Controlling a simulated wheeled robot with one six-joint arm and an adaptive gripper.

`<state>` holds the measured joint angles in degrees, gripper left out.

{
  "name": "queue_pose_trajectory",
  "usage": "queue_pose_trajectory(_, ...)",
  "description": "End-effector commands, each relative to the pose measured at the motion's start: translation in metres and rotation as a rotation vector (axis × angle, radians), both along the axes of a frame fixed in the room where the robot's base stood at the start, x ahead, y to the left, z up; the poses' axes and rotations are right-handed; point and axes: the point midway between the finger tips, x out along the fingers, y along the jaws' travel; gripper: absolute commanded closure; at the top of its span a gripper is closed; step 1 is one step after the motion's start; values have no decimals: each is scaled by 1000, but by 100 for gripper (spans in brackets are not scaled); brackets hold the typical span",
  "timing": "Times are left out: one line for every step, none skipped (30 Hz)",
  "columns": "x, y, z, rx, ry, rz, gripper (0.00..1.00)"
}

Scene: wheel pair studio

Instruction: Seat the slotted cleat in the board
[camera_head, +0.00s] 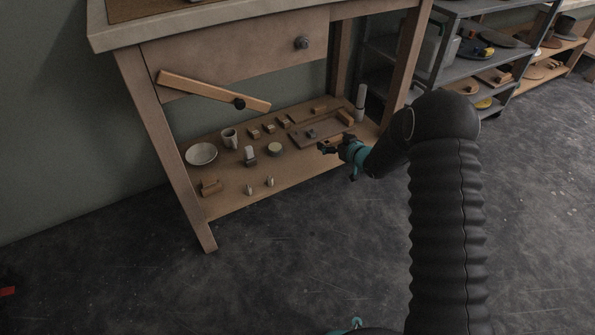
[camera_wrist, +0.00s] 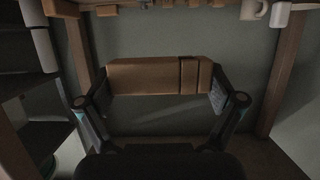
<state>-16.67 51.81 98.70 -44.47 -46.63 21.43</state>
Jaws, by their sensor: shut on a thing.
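The slotted cleat (camera_wrist: 145,77) is a brown wooden bar with dark slot lines near its right end in the wrist view. My gripper (camera_wrist: 160,96) is shut on it, one finger at each end. In the head view my gripper (camera_head: 328,148) is at the front edge of the bench's lower shelf, and the cleat is too small and dark to make out there. A flat wooden board (camera_head: 302,140) with small pieces on it lies on that shelf, just behind my gripper. The board's seat cannot be made out. The cleat is apart from the shelf in the wrist view.
The lower shelf (camera_head: 228,207) also bears a bowl (camera_head: 201,153), a mug (camera_head: 229,137), a round tin (camera_head: 275,149), a block (camera_head: 210,187) and several small pieces. A slanted bar (camera_head: 213,91) crosses above it. Bench legs and a grey rack (camera_head: 430,75) stand close by.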

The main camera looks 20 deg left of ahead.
Motion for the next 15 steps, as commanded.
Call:
queue_pose_trajectory(0, 1, -3, -1, 3, 11, 43)
queue_pose_trajectory(-2, 1, -7, 0, 5, 13, 43)
queue_pose_trajectory(-2, 1, -7, 0, 3, 8, 43)
queue_pose_trajectory(-2, 1, -7, 0, 2, 5, 43)
queue_pose_trajectory(-2, 1, -7, 0, 1, 3, 43)
queue_pose_trajectory(-2, 1, -6, 1, 1, 2, 43)
queue_pose_trajectory(-2, 1, -6, 1, 1, 2, 43)
queue_pose_trajectory(-2, 1, -6, 1, 1, 2, 43)
queue_pose_trajectory(-2, 1, -7, 1, 1, 2, 43)
queue_pose_trajectory(-2, 1, -7, 1, 1, 2, 43)
queue_pose_trajectory(-2, 1, -7, 1, 1, 2, 43)
queue_pose_trajectory(-2, 1, -7, 1, 1, 2, 43)
queue_pose_trajectory(-2, 1, -7, 1, 1, 2, 43)
queue_pose_trajectory(-3, 2, -8, 0, 2, 2, 43)
queue_pose_trajectory(-4, 5, -10, 1, 2, 2, 43)
